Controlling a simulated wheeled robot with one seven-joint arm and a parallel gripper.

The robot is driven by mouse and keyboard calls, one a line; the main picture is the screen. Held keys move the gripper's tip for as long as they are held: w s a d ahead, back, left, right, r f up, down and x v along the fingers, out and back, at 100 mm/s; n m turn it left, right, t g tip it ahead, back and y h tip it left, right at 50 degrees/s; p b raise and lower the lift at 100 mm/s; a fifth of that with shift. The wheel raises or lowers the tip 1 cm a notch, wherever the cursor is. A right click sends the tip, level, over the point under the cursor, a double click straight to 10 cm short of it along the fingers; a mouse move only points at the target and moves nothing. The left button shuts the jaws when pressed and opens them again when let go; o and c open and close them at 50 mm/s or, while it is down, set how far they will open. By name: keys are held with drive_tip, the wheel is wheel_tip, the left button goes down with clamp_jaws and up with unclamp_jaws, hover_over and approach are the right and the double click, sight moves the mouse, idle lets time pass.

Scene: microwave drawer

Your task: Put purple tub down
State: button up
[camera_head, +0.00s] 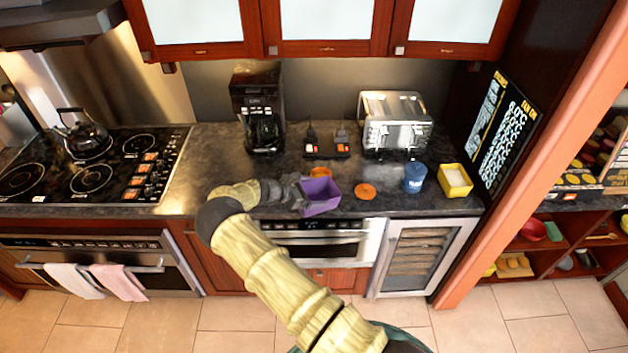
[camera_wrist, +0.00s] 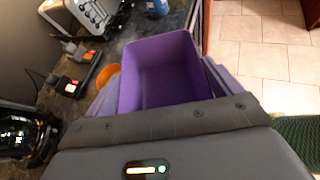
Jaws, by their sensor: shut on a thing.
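The purple tub (camera_head: 321,196) is an open-topped, roughly square container near the front edge of the dark counter (camera_head: 225,150). My gripper (camera_head: 302,194) is shut on the tub and reaches it from the left. In the wrist view the tub (camera_wrist: 165,70) fills the middle, upright and empty, with a finger at each side. I cannot tell whether its base touches the counter.
An orange lid-like disc (camera_head: 365,190), a blue jar (camera_head: 415,177) and a yellow tub (camera_head: 455,180) stand to the right. Behind are a coffee maker (camera_head: 260,112), a power strip (camera_head: 327,148) and a toaster (camera_head: 395,124). A stove with a kettle (camera_head: 83,132) is left.

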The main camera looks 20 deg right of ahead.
drive_tip(key=s+f+n+t+y, duration=0.1)
drive_tip(key=f+n+t, duration=0.1)
drive_tip(key=s+a+f+n+t+y, duration=0.1)
drive_tip(key=f+n+t, duration=0.1)
drive_tip(key=f, duration=0.1)
drive_tip(key=s+a+f+n+t, duration=0.1)
drive_tip(key=f+n+t, duration=0.1)
drive_tip(key=f, duration=0.1)
drive_tip(key=shift+a+y, duration=0.25)
drive_tip(key=shift+y, duration=0.15)
drive_tip(key=shift+s+a+f+n+t+y, duration=0.1)
drive_tip(key=shift+s+a+n+t+y, duration=0.25)
drive_tip(key=shift+s+n+t+y, duration=0.45)
drive_tip(key=s+n+t+y, duration=0.1)
drive_tip(key=n+y, duration=0.1)
drive_tip(key=n+t+y+b, duration=0.2)
drive_tip(key=n+y, duration=0.3)
drive_tip(key=n, duration=0.1)
approach(309, 215)
drive_tip(key=w+a, duration=0.1)
drive_tip(key=a, duration=0.2)
wheel_tip(309, 215, down, 13)
drive_tip(key=y+b, duration=0.1)
drive_tip(key=b, duration=1.3)
drive_tip(key=shift+s+a, duration=0.25)
drive_tip(key=shift+s, duration=0.15)
drive_tip(key=shift+a, duration=0.1)
